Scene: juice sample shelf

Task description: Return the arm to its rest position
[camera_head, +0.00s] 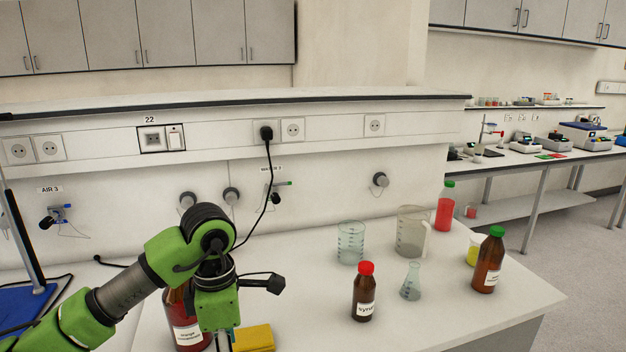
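My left arm (122,293) comes in from the left, green and dark grey, and bends down over the front left of the white bench (290,318). Its wrist points down, and my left gripper (222,338) is at the bottom edge of the picture. Its fingertips are cut off or hidden, so I cannot tell whether it is open or shut. A yellow block (253,339) lies just right of the gripper. My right gripper is not in view.
On the bench stand a red-capped brown bottle (364,293), a flask (411,282), a beaker (351,243), a jug (411,232), a green-capped brown bottle (487,264), a yellow cup (474,251) and a red bottle (444,209). A black cable (268,180) hangs behind.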

